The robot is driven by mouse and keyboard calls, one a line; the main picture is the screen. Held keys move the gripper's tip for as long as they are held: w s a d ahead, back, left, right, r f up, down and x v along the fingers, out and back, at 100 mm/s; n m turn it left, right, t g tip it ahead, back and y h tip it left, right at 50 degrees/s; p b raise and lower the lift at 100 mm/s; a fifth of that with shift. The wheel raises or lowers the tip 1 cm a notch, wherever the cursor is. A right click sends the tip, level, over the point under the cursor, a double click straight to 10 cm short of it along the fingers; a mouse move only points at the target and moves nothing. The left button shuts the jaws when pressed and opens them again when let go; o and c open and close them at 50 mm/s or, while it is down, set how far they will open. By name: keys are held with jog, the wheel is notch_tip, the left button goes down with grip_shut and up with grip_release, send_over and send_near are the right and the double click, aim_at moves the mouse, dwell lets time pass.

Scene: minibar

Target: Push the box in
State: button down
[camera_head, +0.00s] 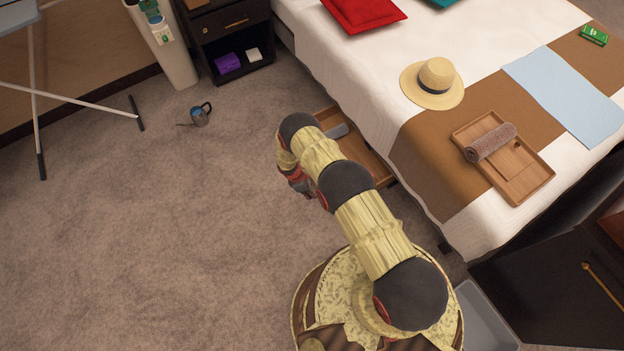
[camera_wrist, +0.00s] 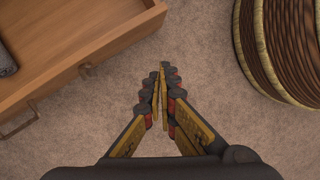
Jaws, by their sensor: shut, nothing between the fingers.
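The box is a wooden, drawer-like open box (camera_head: 366,158) that sticks out from under the side of the bed (camera_head: 470,228) in the head view. My arm hides part of it. In the wrist view the box (camera_wrist: 112,48) fills the upper left, with a small knob and a metal handle on its outer wall. A grey object (camera_wrist: 6,60) lies inside it. My gripper (camera_wrist: 161,78) is shut and empty, pointing over bare carpet to the right of the box's wall in the wrist view. A gap shows between them. In the head view my gripper (camera_head: 303,188) is partly hidden by my arm.
A straw hat (camera_head: 434,82) and a wooden tray (camera_head: 530,187) with a rolled towel (camera_head: 490,142) are on the bed. A dark nightstand (camera_head: 232,42) stands at the back. The carpet at left is mostly clear.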

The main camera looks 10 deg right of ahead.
jog(key=w+a+n+t, duration=0.2)
jog(key=w+n+t, duration=0.15)
jog(key=w, duration=0.65)
jog(key=w+d+f+n+b, duration=0.1)
jog(key=d+f+b, duration=0.1)
jog(key=f, duration=0.3)
jog(key=w+d+f+n+y+b, duration=0.1)
jog(key=d+f+b, duration=0.2)
jog(key=f, duration=0.1)
jog(key=shift+w+d+f+g, duration=0.15)
jog(key=shift+w+f+g, duration=0.2)
jog(key=shift+g, duration=0.1)
jog(key=shift+s+d, duration=0.1)
jog(key=shift+d, duration=0.05)
